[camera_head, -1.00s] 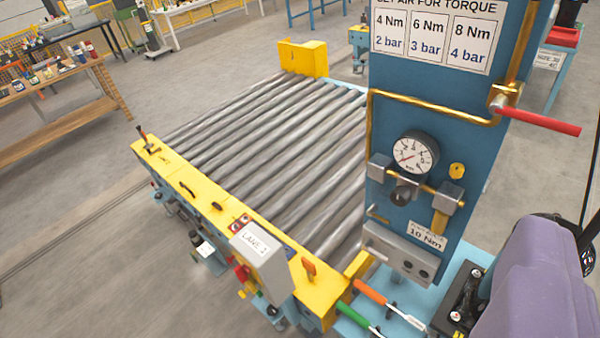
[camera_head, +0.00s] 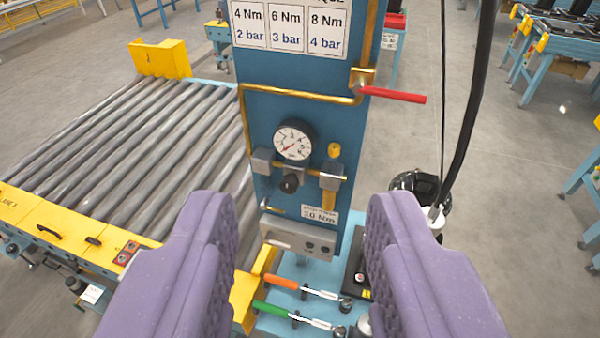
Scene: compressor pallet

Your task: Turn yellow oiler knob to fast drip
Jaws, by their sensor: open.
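The yellow oiler knob (camera_head: 334,150) is a small yellow piece on the blue panel (camera_head: 275,105), right of the round gauge (camera_head: 293,141). It sits above a grey block and a brass-coloured bowl (camera_head: 327,200). Which way the knob is turned is too small to tell. My gripper (camera_head: 297,215) shows as two purple padded fingers, wide apart and empty, in the lower half of the view. The knob appears above the gap between the fingers, farther away and untouched.
A red-handled valve (camera_head: 392,94) sticks out right of the panel. A black hose (camera_head: 465,120) hangs at the right. Orange and green handled tools (camera_head: 282,282) lie below the panel. A roller conveyor (camera_head: 130,150) with yellow ends stands at the left.

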